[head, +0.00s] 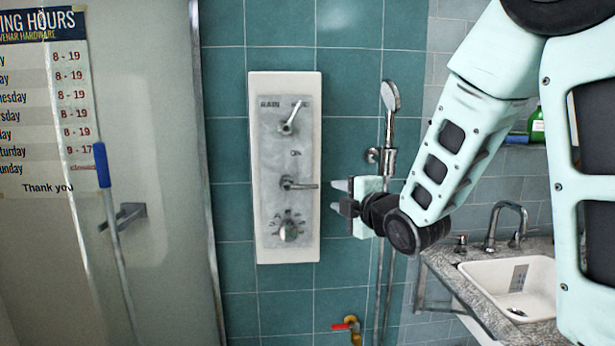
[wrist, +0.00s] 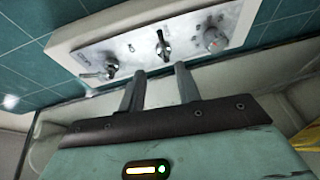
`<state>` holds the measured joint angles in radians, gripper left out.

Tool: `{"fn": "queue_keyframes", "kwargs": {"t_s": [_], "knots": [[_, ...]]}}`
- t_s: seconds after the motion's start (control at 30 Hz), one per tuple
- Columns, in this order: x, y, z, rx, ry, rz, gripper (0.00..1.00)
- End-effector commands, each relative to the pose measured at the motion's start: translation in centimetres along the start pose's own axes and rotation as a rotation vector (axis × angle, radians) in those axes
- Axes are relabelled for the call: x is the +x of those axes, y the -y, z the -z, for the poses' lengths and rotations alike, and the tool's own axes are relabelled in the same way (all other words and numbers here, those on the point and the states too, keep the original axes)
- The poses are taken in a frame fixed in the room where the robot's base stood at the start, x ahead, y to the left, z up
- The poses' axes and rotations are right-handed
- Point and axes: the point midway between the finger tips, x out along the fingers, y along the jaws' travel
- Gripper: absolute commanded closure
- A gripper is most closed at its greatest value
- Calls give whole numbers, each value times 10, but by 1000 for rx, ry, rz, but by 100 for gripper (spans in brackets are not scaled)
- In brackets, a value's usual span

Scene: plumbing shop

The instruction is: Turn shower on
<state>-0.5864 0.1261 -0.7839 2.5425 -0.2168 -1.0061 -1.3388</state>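A white shower panel (head: 257,200) hangs on the teal tiled wall. It carries a top lever (head: 291,117) tilted up to the right, a middle lever (head: 298,185) pointing right, and a round bottom knob (head: 288,231). My gripper (head: 340,196) is just right of the panel, level with the middle lever. In the wrist view my gripper (wrist: 160,72) is open, its fingers apart and empty. The middle lever (wrist: 162,45) shows just beyond and between the fingertips; I cannot tell whether they touch it. A hand shower (head: 390,97) hangs on a holder to the right.
A sink (head: 510,288) with a faucet (head: 506,225) is set in a stone counter at the right. A red-handled valve (head: 345,325) sticks out of the wall below. A blue-handled pole (head: 103,165) and an opening-hours sign (head: 45,110) are at the left.

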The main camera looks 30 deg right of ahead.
Motion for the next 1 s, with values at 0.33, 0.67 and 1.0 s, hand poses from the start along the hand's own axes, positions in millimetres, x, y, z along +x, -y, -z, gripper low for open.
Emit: {"fn": "queue_keyframes", "kwargs": {"t_s": [0.33,0.67,1.0], "knots": [[12,-3,0,2,-13,11,67],[33,-2,0,3,-13,12,67],[100,2,1,4,-16,8,67]]}}
